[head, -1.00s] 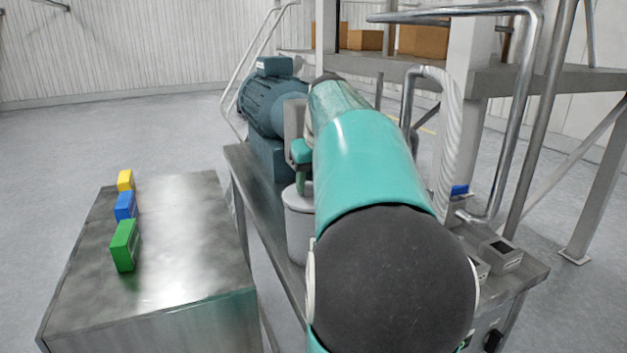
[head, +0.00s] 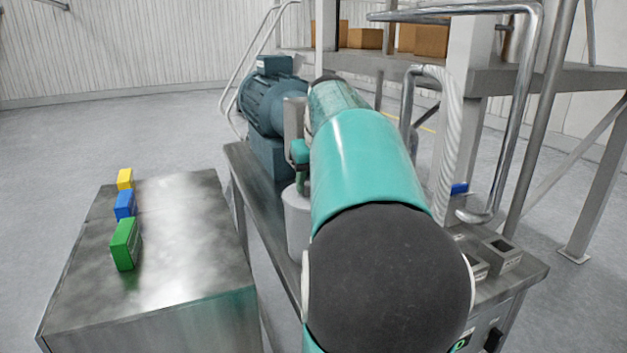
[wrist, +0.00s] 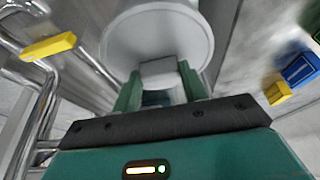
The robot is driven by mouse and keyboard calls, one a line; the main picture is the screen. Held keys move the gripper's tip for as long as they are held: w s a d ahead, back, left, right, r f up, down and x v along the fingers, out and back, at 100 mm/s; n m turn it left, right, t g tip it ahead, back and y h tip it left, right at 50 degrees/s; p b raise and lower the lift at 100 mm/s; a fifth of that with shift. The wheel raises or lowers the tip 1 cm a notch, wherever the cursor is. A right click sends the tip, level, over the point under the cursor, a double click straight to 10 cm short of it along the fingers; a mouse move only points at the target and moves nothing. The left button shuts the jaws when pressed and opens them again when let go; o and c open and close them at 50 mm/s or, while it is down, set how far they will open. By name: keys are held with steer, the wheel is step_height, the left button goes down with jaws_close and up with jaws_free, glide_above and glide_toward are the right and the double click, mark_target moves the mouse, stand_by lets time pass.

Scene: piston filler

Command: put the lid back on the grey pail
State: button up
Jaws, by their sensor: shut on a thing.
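My gripper (head: 301,183) points down at the top of the grey pail (head: 298,232), which stands on the metal bench beside the blue-grey motor. In the wrist view my gripper (wrist: 158,78) has its two green fingers shut on a grey block-shaped handle (wrist: 158,68) on the round, light grey lid (wrist: 120,45). In the head view the lid is at the pail's top, partly behind my fingers and arm. I cannot tell whether it is fully seated or a little above the rim.
A motor (head: 268,105) stands close behind the pail. A metal cabinet (head: 185,290) at the left carries yellow (head: 125,179), blue (head: 124,205) and green (head: 125,243) blocks. Pipes (head: 525,110) and a frame stand to the right. My arm hides much of the bench.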

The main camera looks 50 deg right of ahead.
steer(key=o, duration=1.6)
steer(key=shift+r, duration=0.15)
steer(key=shift+r, duration=3.35)
jaws_close()
steer(key=shift+f, duration=0.9)
steer(key=shift+f, duration=0.35)
